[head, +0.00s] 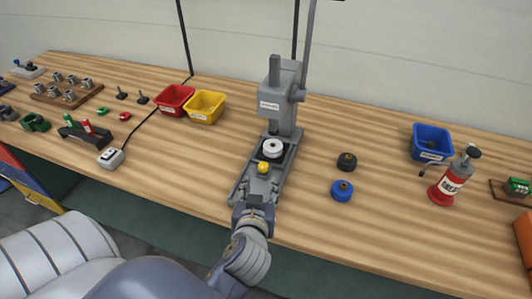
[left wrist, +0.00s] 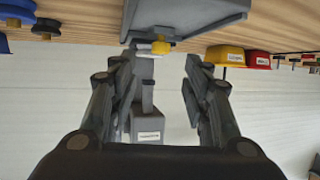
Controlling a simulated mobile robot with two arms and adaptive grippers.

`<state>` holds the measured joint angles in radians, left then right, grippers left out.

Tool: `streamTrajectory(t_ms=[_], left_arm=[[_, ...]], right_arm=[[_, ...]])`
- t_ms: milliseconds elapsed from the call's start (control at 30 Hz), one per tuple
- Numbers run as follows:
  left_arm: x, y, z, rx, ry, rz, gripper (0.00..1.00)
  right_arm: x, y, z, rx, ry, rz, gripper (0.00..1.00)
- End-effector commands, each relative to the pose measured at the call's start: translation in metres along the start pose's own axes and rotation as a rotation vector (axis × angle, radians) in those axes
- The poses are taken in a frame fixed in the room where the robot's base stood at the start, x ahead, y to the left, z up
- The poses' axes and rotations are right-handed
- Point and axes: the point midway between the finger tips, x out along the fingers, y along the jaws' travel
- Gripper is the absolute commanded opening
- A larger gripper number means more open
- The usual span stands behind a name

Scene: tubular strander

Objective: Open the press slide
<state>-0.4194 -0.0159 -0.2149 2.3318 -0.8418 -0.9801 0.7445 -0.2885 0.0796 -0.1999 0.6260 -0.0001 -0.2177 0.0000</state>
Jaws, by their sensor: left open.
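The grey arbor press (head: 283,95) stands upright on the bench, with its label facing me. Its slide (head: 240,187) lies at the foot, carrying a round white piece (head: 272,147) and a yellow knob (head: 263,168). My left gripper (head: 262,186) is at the slide's front end, just short of the yellow knob. In the left wrist view, which is upside down, my left gripper (left wrist: 158,68) is open and empty. The yellow knob (left wrist: 163,46) shows between and beyond its fingers, with no visible contact. My right gripper is not in view.
Red (head: 174,99) and yellow (head: 205,106) bins stand left of the press. Black (head: 347,162) and blue (head: 342,190) round parts lie to its right. Farther right are a blue bin (head: 431,142) and a red grease can (head: 449,186). The bench front on both sides is clear.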

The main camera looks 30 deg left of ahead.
Motion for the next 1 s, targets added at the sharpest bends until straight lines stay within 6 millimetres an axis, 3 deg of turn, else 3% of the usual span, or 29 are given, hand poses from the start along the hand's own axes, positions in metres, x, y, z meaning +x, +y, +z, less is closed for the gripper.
streamTrajectory(t_ms=[200,567,800,1000], left_arm=[[0.009,-0.001,-0.006,-0.006,0.007,-0.003,0.44],[0.074,-0.002,-0.007,-0.004,0.007,-0.004,0.44],[0.101,-0.001,-0.005,-0.006,0.005,-0.002,0.44],[0.106,-0.002,-0.004,-0.007,0.005,-0.002,0.44]], right_arm=[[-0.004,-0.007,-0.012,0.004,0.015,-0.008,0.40],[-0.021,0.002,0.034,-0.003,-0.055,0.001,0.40],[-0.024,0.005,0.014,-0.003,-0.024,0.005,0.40],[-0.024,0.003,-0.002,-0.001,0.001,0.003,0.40]])
